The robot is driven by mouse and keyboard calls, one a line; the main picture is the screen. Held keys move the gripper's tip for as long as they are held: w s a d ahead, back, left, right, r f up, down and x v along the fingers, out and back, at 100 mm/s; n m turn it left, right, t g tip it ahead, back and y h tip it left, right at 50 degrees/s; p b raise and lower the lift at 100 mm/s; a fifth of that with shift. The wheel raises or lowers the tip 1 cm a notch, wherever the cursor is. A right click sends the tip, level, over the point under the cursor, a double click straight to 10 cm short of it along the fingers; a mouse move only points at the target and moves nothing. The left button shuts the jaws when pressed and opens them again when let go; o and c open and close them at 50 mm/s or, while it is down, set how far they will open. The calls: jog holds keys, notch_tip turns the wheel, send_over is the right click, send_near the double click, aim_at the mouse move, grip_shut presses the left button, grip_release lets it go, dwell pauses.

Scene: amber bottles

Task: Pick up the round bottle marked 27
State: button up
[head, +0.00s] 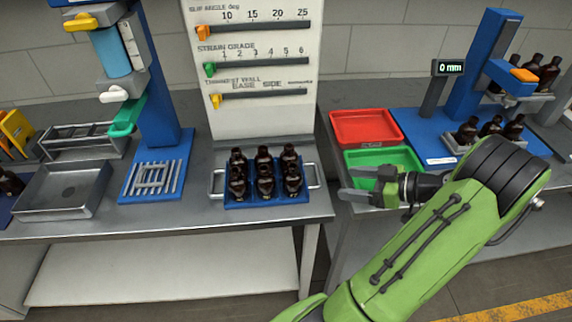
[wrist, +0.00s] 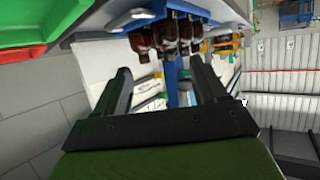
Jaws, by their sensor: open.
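Several dark amber bottles (head: 264,172) stand upright in a blue tray on the middle bench in the head view. More amber bottles (head: 490,127) stand at the right station, some low in a holder and some on a higher shelf (head: 541,72). No number can be read on any bottle, so I cannot tell which is marked 27. My gripper (head: 347,183) is open and empty, right of the blue tray and apart from it. In the wrist view its fingers (wrist: 160,70) are spread, with dark bottles (wrist: 166,35) beyond them.
The blue tray (head: 231,202) has metal handles at its sides. A red bin (head: 366,126) and a green bin (head: 384,157) lie near my gripper. A gauge panel (head: 240,120) stands behind the tray. A blue stand (head: 158,110) is at left, beside a metal pan (head: 62,190).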

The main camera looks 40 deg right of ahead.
aim_at(301, 180)
jog(key=x, duration=0.5)
jog(key=b+x, duration=0.1)
jog(key=x, duration=0.4)
jog(key=a+x, duration=0.1)
jog(key=x, duration=0.4)
jog(key=shift+w+a+r+b, duration=0.1)
jog(key=shift+w+a+b, duration=0.05)
jog(key=shift+b, duration=0.2)
